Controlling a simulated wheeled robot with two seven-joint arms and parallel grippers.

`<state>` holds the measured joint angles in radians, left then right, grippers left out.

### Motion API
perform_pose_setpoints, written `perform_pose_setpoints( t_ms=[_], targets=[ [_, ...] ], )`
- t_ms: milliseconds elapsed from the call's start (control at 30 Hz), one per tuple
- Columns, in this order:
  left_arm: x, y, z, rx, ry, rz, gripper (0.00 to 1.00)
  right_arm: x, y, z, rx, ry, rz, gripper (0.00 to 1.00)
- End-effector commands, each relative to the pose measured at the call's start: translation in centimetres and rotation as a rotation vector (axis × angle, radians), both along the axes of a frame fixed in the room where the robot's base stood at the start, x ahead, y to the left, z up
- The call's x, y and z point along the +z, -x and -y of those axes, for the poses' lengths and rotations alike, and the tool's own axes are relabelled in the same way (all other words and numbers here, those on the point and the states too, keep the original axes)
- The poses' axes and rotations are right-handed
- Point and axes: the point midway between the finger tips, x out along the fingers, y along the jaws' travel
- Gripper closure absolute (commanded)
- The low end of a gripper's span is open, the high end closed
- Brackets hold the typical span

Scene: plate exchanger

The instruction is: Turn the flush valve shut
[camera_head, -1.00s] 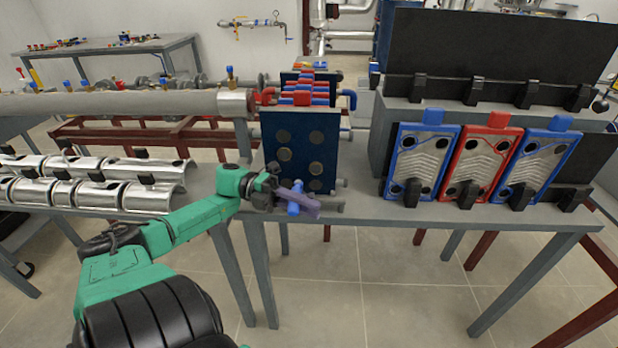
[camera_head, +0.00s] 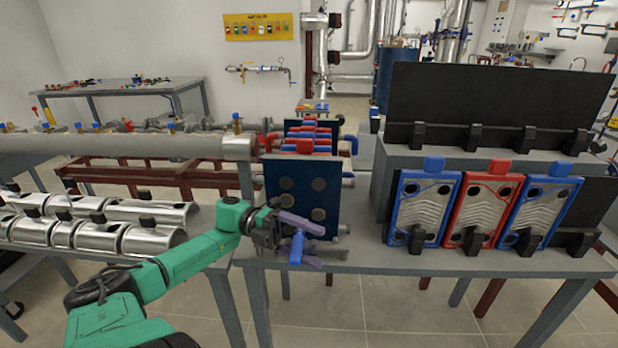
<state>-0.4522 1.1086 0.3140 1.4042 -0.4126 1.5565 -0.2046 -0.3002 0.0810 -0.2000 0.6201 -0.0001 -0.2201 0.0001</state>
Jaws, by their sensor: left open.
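A small blue lever handle (camera_head: 297,248) shows at the lower front corner of the dark blue plate stack (camera_head: 328,182). I take it for the flush valve's handle; the valve body is mostly hidden behind my gripper. My left gripper (camera_head: 320,247) comes in from the left on a green arm. Its two purple fingers are open and spread one above the other. The blue handle lies between or just beside the fingers; whether they touch it I cannot tell. My right gripper is out of view.
The plate stack stands on a grey table (camera_head: 400,262). To the right, blue and red framed plates (camera_head: 482,208) lean in black holders. To the left are a long grey pipe (camera_head: 120,145) and shiny half-shells (camera_head: 150,238). The table front between stack and plates is clear.

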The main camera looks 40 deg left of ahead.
Motion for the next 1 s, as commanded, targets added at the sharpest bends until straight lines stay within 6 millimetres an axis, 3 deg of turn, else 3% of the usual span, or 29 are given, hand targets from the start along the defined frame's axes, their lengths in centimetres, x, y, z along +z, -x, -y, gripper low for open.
perform_pose_setpoints(
  t_ms=[33, 500, 633, 800, 933, 967, 1000],
  targets=[
    [3.4, -0.2, -0.3, 0.000, 0.020, 0.045, 0.44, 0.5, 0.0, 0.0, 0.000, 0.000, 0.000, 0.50],
    [14.8, -0.2, -0.1, -0.004, 0.013, 0.051, 0.44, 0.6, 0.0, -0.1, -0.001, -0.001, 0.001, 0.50],
    [16.8, -0.2, -0.1, -0.001, 0.014, 0.048, 0.44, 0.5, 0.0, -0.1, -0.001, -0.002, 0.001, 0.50],
    [17.5, -0.2, -0.2, 0.001, 0.016, 0.049, 0.44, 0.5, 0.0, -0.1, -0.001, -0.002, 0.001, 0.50],
    [17.5, -0.2, -0.2, 0.001, 0.016, 0.050, 0.44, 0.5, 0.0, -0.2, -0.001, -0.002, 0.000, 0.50],
    [0.6, -1.6, 1.4, 0.006, -0.460, -0.247, 0.45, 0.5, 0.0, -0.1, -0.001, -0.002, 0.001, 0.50],
    [0.6, -1.5, 1.3, 0.007, -0.459, -0.248, 0.49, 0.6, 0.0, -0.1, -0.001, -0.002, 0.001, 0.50]
  ],
)
